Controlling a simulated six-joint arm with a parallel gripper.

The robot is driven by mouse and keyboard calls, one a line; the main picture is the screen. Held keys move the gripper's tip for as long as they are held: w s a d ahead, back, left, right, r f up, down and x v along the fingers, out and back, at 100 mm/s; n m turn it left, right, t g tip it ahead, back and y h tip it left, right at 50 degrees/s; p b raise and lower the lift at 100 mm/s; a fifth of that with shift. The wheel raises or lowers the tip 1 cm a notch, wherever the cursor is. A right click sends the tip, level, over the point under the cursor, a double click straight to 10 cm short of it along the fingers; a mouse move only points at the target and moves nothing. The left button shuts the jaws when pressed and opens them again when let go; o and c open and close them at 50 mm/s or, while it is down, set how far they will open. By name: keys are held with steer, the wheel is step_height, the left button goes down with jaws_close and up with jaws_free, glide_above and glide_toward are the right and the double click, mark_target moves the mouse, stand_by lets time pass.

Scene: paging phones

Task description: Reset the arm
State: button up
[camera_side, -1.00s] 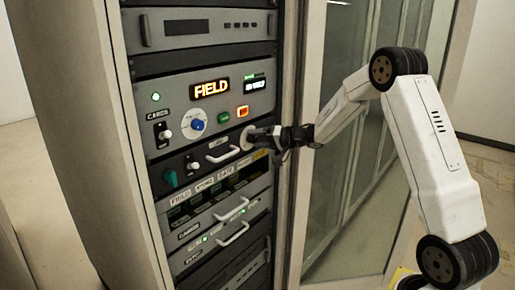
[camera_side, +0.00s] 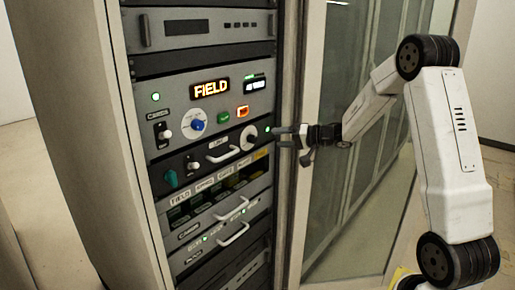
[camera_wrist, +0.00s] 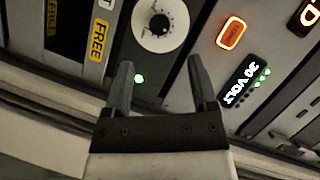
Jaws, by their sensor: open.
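My gripper (camera_side: 290,138) is open and empty in front of the right edge of the rack (camera_side: 285,220), apart from the panel. In the wrist view my gripper (camera_wrist: 158,72) shows its two fingers spread with nothing between them but a green light (camera_wrist: 139,78) on the panel behind. A round pale dial (camera_side: 248,137) with a dark centre sits on the panel to the left of the fingers. The dial also shows at the top of the wrist view (camera_wrist: 148,36).
The panel has a lit FIELD display (camera_side: 210,89), a blue knob (camera_side: 197,125), an orange-lit button (camera_side: 243,112) and a green button (camera_side: 223,118). Drawer handles (camera_side: 222,155) stick out below. The open glass door (camera_side: 345,200) stands to the right, behind my arm.

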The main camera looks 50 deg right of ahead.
steer(key=s+a+f+n+g+h, duration=0.35)
steer(key=a+f+h, duration=0.25)
steer(key=a, duration=0.4)
steer(key=s+a+f+n+g, duration=0.2)
steer(key=s+a+f+g, duration=0.1)
steer(key=s, duration=0.5)
steer(key=s+a+f+n+g, duration=0.3)
steer(key=s+a+g, duration=0.2)
steer(key=s+a, duration=0.2)
steer(key=shift+s+a+g+y, duration=0.3)
steer(key=shift+s+a+g, duration=0.05)
steer(key=shift+s, duration=0.4)
steer(key=shift+w, duration=0.1)
